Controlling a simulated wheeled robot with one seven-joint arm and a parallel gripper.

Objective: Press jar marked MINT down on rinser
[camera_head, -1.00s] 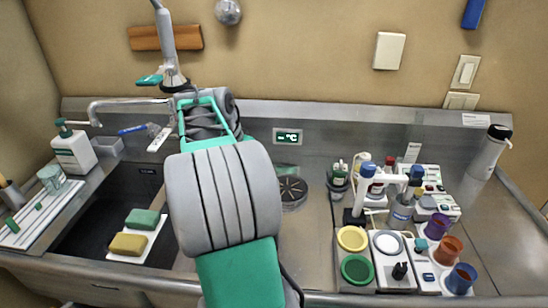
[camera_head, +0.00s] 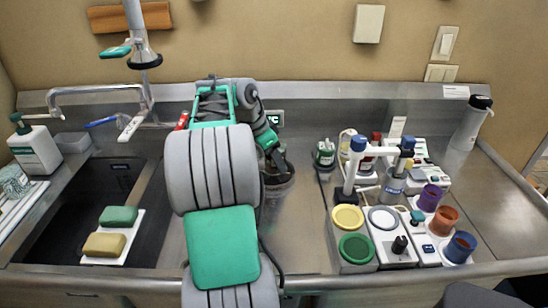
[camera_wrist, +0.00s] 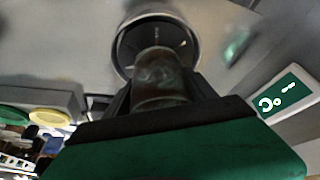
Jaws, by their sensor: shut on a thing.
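My gripper (camera_wrist: 160,94) is shut on a dark, brownish glass jar (camera_wrist: 158,72), one finger on each side of it. No marking can be read on the jar, so I cannot confirm that it says MINT. The round rinser (camera_wrist: 118,48), a dark dish with a metal rim, lies just beyond the jar in the wrist view. In the head view my gripper (camera_head: 276,160) is over the rinser (camera_head: 284,182) and partly covers it. I cannot tell whether the jar touches the rinser.
A small jar with a green label (camera_head: 325,154) stands right of the rinser. Further right are coloured cups, including an orange one (camera_head: 443,221), and a white stand (camera_head: 367,160). The sink (camera_head: 75,205) and sponges (camera_head: 118,217) are left. Bare counter (camera_head: 298,235) lies in front of the rinser.

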